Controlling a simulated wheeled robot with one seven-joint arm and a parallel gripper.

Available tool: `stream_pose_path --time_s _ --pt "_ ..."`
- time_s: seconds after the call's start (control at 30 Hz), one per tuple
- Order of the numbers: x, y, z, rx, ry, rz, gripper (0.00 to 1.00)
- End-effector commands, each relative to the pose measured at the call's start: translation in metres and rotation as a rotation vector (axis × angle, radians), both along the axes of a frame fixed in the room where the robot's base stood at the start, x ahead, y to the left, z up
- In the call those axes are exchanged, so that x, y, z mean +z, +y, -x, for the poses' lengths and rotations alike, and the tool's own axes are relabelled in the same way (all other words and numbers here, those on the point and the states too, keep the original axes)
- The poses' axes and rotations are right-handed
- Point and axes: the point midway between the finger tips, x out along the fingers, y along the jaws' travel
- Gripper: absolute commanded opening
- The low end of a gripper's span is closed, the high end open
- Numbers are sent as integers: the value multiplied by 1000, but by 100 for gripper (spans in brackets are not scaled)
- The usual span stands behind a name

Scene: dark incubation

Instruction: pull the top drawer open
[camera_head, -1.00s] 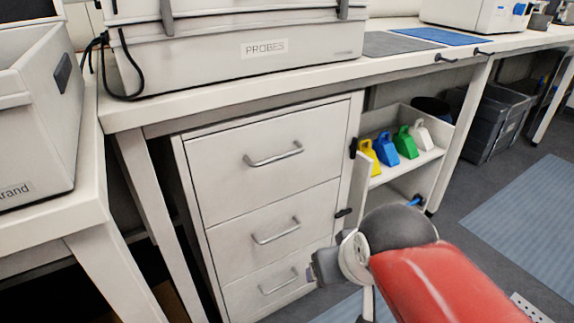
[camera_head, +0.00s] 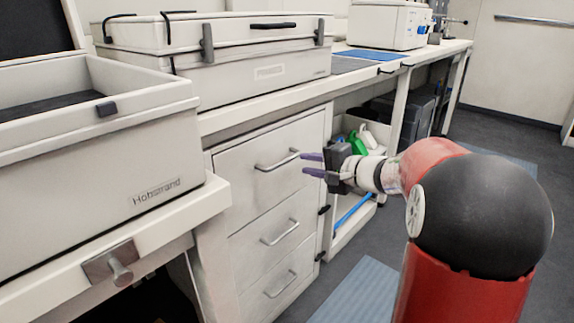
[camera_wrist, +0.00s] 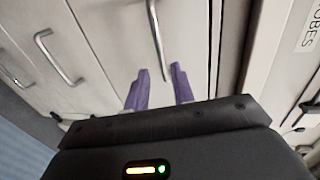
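The top drawer (camera_head: 250,185) is the uppermost of three white drawers in the cabinet under the bench. It is shut, with a grey bar handle (camera_head: 277,161). My gripper (camera_head: 308,165) is in front of the drawer, close to the right end of the handle in the head view. In the wrist view the two purple fingers (camera_wrist: 160,88) are apart with a gap between them. The top handle (camera_wrist: 157,40) lies just beyond the fingertips, lengthwise in line with the gap. I see nothing held. Whether a fingertip touches the handle I cannot tell.
Two lower drawers with handles (camera_head: 280,232) are shut below. A shelf unit with coloured scoops (camera_head: 357,145) stands right of the cabinet, partly behind my gripper. Floor in front is clear.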

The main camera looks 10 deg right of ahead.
Motion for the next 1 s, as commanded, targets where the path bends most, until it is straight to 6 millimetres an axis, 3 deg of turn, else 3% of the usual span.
stream_pose_path --time_s 0.1,0.53,0.93,1.0 --pt "0 -2 -10 -14 -9 -18 25" --pt "-13 35 -59 -12 -7 -16 25" --pt "-15 41 -66 -14 -7 -16 25" --pt "-15 41 -66 -14 -7 -16 16"
